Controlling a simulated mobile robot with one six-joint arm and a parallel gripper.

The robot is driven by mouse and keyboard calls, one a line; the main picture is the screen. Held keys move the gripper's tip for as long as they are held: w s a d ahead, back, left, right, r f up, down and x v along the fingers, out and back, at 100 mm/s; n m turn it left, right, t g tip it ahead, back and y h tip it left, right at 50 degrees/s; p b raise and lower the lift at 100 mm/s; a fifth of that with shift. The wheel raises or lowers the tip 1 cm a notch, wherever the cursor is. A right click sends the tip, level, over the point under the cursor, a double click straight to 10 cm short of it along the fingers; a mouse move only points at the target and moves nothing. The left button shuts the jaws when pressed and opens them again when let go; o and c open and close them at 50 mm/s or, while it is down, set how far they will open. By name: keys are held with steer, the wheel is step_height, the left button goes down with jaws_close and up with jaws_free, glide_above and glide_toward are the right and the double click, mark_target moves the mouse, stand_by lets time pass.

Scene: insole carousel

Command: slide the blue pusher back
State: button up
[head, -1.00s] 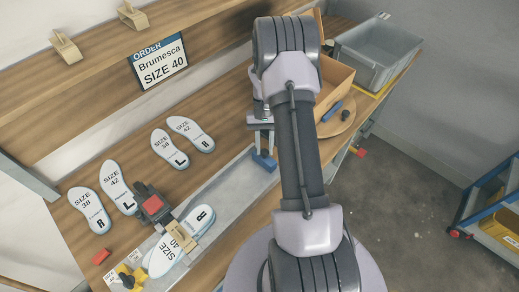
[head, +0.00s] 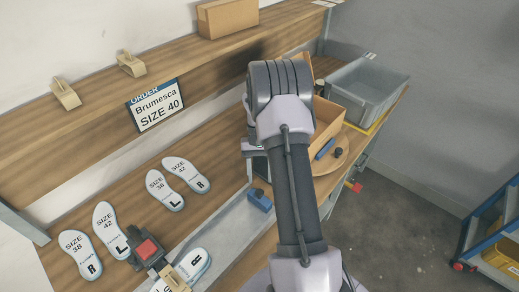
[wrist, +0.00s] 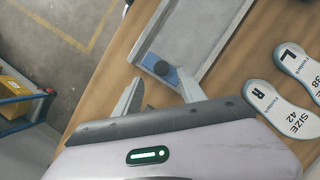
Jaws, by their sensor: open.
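The blue pusher (head: 259,200) is a small block at the far end of the grey slide track (head: 232,224). In the wrist view the blue pusher (wrist: 160,68) shows in the track's near end, with a dark round knob on it. My gripper (wrist: 160,92) is open and empty, its two fingers spread on either side of the pusher in the picture. They look apart from it, above it. In the head view my arm hides most of the gripper.
Several white insoles (head: 172,188) lie left of the track. A dark clamp with a red top (head: 146,250) stands by its front part. An open cardboard box (head: 328,118) and a grey bin (head: 366,88) stand at the back right. The order sign reads Brumesca size 40 (head: 156,106).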

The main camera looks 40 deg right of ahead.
steer(key=p+v, duration=0.2)
steer(key=v, duration=1.1)
steer(key=shift+p, duration=0.4)
steer(key=shift+a, duration=0.1)
